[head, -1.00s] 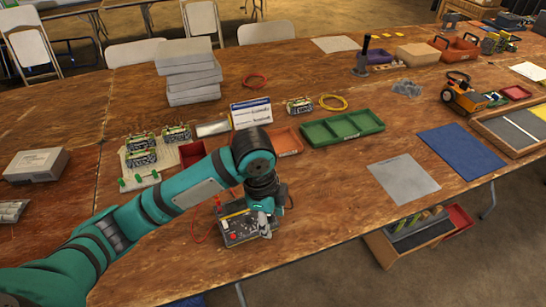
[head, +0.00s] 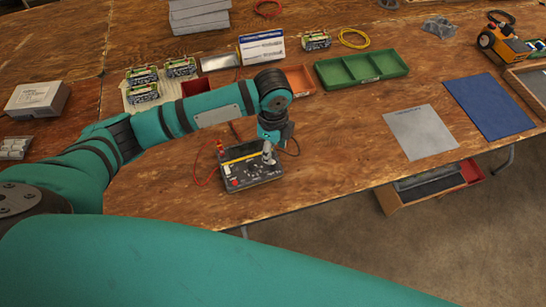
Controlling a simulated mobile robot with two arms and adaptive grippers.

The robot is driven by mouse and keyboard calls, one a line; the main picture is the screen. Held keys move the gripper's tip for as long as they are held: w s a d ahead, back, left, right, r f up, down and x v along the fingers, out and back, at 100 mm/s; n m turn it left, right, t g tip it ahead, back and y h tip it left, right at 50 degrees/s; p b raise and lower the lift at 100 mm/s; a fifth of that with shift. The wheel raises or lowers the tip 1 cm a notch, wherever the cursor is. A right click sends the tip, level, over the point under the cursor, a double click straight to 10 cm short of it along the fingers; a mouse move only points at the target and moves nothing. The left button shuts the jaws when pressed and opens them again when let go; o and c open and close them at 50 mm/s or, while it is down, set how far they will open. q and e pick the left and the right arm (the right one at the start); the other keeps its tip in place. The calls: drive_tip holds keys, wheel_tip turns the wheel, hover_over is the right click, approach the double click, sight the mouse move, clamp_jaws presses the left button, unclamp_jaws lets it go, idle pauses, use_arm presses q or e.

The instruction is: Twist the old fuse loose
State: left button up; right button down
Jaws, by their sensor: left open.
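A dark grey charger box (head: 247,175) with a yellow stripe and a red knob lies near the table's front edge. My left gripper (head: 270,158) points down over the right part of the box's top. Its jaws are open, and their tips are at or just above the panel. The fuse is too small or hidden by the gripper to make out. A red lead (head: 206,178) curls at the box's left and a dark lead runs at its right. My right gripper is not in view; a teal arm link of mine crosses the bottom.
Behind the box stand a red tray (head: 301,79), a green divided tray (head: 362,70), a white sign card (head: 262,46) and several battery packs (head: 143,84). A grey mat (head: 420,132) and a blue mat (head: 490,107) lie to the right. Bare wood lies between box and grey mat.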

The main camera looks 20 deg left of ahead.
sight(273, 162)
use_arm(q)
wheel_tip(273, 162, down, 3)
drive_tip(key=shift+s+f, duration=0.1)
drive_tip(key=shift+f, duration=1.55)
drive_tip(key=c, duration=0.9)
drive_tip(key=shift+r+n+p, duration=0.15)
drive_tip(key=shift+n+p, duration=0.35)
drive_tip(key=shift+p, duration=0.35)
clamp_jaws()
drive_tip(key=shift+n+p, duration=0.6)
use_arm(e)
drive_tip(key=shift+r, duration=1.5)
